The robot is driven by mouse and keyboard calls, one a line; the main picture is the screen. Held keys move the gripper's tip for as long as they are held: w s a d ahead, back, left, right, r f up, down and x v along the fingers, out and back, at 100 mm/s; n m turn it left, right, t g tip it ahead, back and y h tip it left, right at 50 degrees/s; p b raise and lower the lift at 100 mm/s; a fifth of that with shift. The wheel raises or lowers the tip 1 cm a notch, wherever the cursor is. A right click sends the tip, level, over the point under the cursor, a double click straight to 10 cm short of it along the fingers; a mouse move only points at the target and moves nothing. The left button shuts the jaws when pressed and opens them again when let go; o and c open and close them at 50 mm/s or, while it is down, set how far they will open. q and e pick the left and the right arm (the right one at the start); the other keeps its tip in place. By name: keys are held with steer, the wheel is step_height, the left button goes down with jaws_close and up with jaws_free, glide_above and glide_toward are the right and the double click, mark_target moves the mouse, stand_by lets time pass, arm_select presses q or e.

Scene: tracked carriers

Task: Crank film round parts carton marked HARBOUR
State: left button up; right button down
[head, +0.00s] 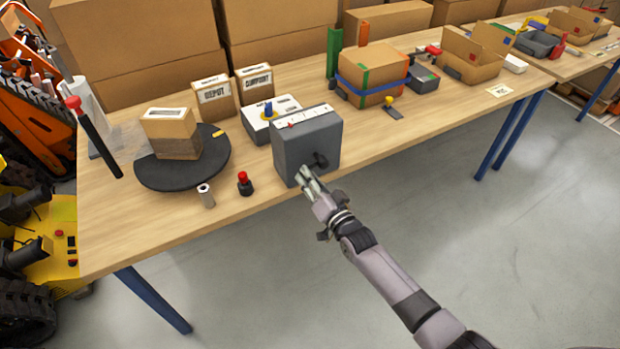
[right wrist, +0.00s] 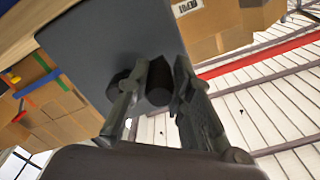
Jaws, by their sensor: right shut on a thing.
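A grey crank box (head: 306,150) stands at the table's front edge, with a dark crank knob (head: 320,160) on its front face. My right gripper (head: 308,180) is at this face; in the right wrist view its fingers (right wrist: 160,90) are closed around the dark knob (right wrist: 158,82). A small carton (head: 169,124) stands on a round black turntable (head: 212,170). Its lower half is darker than its top, and I cannot read its label. A pale upright roll (head: 88,97) stands behind a black post with a red top (head: 92,130). My left gripper is out of view.
Cartons marked DEPOT (head: 216,104) and another word (head: 254,86) stand behind. A white box with a blue knob (head: 270,118), a red-topped button (head: 245,183) and a small pale cylinder (head: 206,195) are near. A strapped carton (head: 371,75) stands further right.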

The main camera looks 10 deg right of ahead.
steer(key=w+d+f+n+b, duration=0.2)
steer(key=d+f+n+b, duration=0.35)
steer(key=n, duration=0.95)
steer(key=w+d+r+n+b, duration=0.1)
steer(key=d+r+n+b, duration=0.2)
steer(key=n, duration=1.2)
steer(key=shift+w+d+r, duration=0.35)
steer(key=shift+d+r, duration=0.35)
steer(key=shift+d, duration=0.1)
steer(key=c, duration=1.4)
jaws_free()
